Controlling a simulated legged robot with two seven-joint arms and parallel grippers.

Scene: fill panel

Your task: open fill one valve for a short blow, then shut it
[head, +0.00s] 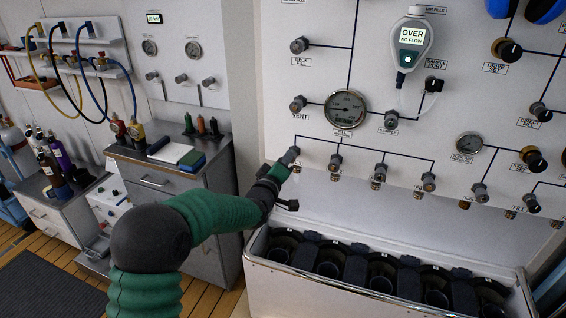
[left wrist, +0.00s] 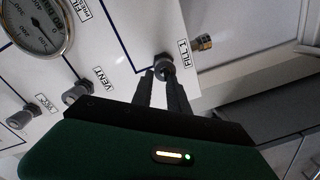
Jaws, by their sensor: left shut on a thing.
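The fill one valve (head: 291,154) is the leftmost grey knob of the lower row on the white panel. In the left wrist view the fill one valve (left wrist: 164,68) sits between my fingertips, beside the label FILL 1. My left gripper (head: 284,162) reaches it from the lower left and is shut on the knob; the gripper also shows in the left wrist view (left wrist: 163,78). A brass outlet (left wrist: 204,42) is beside the valve. The handheld meter (head: 411,42) on the panel reads OVER, NO FLOW. My right gripper is not in view.
Other fill valves (head: 335,161) continue to the right in the same row. The vent knob (head: 298,104) and a round gauge (head: 346,108) are above. A white-rimmed trough (head: 262,268) with several black wells stands below. A grey cabinet (head: 150,182) is at left.

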